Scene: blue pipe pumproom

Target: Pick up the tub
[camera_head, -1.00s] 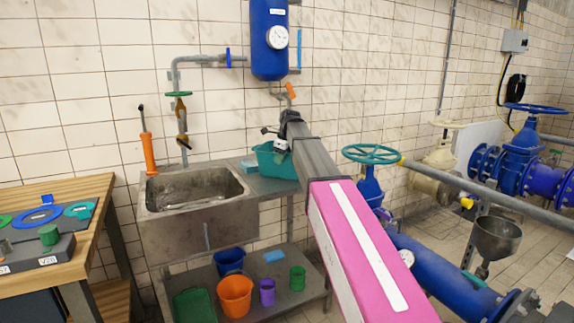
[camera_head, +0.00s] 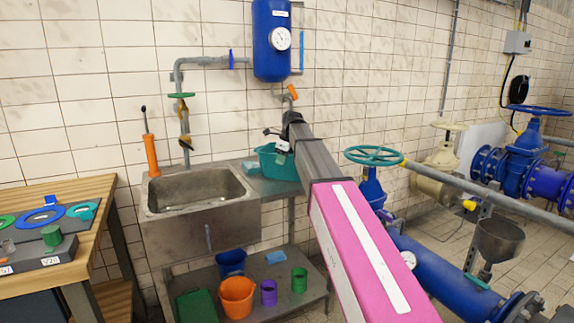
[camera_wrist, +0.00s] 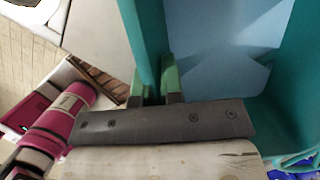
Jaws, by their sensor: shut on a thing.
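The teal tub (camera_head: 280,172) is at the right end of the steel sink counter, near the tiled wall. My gripper (camera_head: 281,148) comes from the right over its rim. In the wrist view, the green fingertips of my gripper (camera_wrist: 158,82) are shut on one wall of the tub (camera_wrist: 146,40), pinching it between them. The tub's inside shows pale blue at the upper right there. The arm hides part of the tub's right side in the head view. I cannot tell whether its base touches the counter.
The sink basin (camera_head: 195,190) is left of the tub, with a light blue sponge (camera_head: 250,167) between them. A blue tank (camera_head: 271,40) hangs above. Buckets, including an orange one (camera_head: 237,297), stand on the shelf below. A teal handwheel (camera_head: 374,155) and blue pipes are to the right.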

